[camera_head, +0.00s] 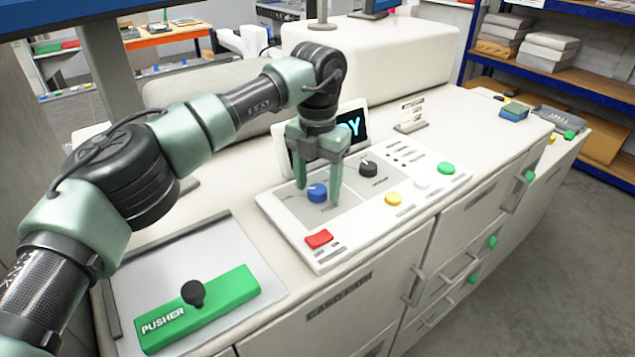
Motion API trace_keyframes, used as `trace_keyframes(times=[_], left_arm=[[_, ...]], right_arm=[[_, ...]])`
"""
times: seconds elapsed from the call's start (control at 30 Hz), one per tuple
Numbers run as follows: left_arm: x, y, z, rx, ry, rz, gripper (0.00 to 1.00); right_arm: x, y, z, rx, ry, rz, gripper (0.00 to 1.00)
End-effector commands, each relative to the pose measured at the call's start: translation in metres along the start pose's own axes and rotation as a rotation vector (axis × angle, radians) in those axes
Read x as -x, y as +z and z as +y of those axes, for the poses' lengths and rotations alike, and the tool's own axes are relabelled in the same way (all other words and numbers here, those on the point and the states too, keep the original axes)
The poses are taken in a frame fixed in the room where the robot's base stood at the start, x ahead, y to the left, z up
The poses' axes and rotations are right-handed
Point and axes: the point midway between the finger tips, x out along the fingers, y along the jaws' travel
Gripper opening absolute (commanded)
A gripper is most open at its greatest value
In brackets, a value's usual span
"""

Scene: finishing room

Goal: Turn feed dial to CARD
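The control panel (290,223) is a pale board with a grey field on the white machine top. A blue dial (317,193) sits on its left part and a black dial (368,168) farther right. Their labels are too small to read, so I cannot tell which setting either points to. My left gripper (319,192) points down over the blue dial. Its green fingers stand apart, one on each side of the dial, with a gap visible. I cannot tell whether a finger touches it. My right gripper is not in view.
Red (319,239), yellow (393,198), white (422,182) and green (446,168) buttons line the panel. A screen (351,126) stands close behind the gripper. A green pusher block (215,303) with a black knob lies on a tray at front left. A small sign (411,113) stands behind the panel.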

Motion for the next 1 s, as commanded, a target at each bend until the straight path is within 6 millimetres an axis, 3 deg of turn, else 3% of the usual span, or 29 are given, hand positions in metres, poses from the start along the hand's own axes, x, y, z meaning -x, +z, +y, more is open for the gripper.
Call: trace_keyframes(times=[0.27, 0.7, 1.0], left_arm=[[0.007, 0.000, 0.000, -0.001, 0.001, -0.001, 0.59], [0.072, 0.000, 0.000, 0.000, 0.000, 0.000, 0.59], [0.078, 0.000, 0.000, -0.001, -0.001, 0.001, 0.59]], right_arm=[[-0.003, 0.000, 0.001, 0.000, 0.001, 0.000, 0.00], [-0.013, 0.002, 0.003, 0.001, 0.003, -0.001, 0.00], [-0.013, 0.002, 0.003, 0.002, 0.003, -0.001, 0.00]])
